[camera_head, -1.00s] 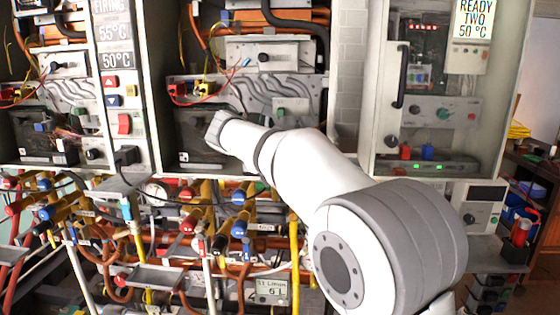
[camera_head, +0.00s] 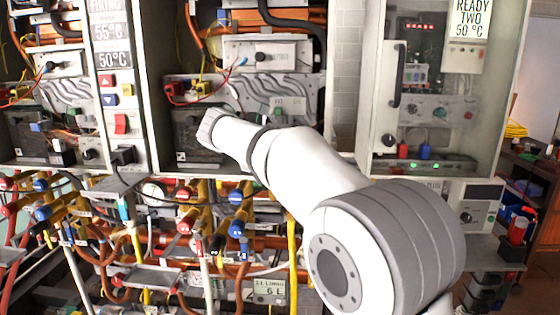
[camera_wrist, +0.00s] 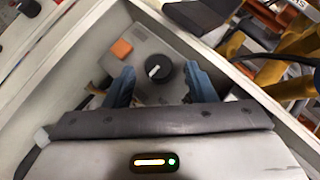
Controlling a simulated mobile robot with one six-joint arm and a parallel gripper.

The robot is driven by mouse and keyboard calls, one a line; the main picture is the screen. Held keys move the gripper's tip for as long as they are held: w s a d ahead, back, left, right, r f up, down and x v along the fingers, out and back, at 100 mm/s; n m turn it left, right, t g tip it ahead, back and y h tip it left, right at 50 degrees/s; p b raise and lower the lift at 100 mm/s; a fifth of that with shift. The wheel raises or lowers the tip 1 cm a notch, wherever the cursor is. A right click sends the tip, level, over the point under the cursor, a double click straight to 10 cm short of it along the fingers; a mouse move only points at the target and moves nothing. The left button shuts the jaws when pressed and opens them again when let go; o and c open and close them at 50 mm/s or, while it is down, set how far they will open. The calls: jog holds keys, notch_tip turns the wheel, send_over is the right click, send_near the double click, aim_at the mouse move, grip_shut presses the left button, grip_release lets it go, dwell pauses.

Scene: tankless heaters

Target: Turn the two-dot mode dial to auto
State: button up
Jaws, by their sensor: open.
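In the wrist view a round dark dial (camera_wrist: 158,70) with a short white pointer sits on a grey panel inside a pale-framed recess. The pointer mark is on the dial's left part. My gripper (camera_wrist: 161,78) is open, its two blue fingers on either side of the dial, with nothing held. I cannot tell whether the fingers touch it or how far off it is. No dot marks or "auto" label can be read. In the head view my arm hides my gripper and the panel behind it.
An orange square button (camera_wrist: 122,48) sits up and left of the dial. The recess's pale frame (camera_wrist: 258,88) runs close by on the right. Below the open cabinets in the head view, coloured pipe valves (camera_head: 238,226) crowd the space. A glass-fronted unit (camera_head: 428,110) stands right.

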jog(key=v, duration=0.6)
jog(key=shift+s+r, duration=0.15)
jog(key=shift+s, duration=0.05)
jog(key=shift+a, duration=0.15)
